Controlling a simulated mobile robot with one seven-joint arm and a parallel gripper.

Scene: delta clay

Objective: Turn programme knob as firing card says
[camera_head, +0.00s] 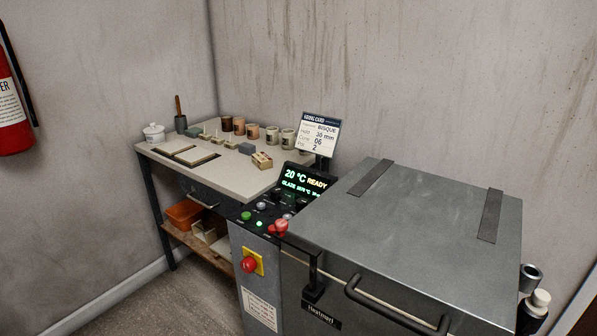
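The firing card (318,132) stands upright on a holder behind the kiln's control panel. The panel's display (303,181) reads 20 °C READY, with GLAZE and a temperature below. Several small dark and grey knobs or buttons (261,206) sit on the black control panel below the display. I cannot tell which is the programme knob or where it points. My gripper is not in this view.
The grey kiln lid (420,220), with a front handle (395,308), fills the right. A green button (246,215), red control (279,227) and red emergency stop (249,264) are nearby. A bench (213,166) holding pots stands left. Floor (180,300) shows at front left.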

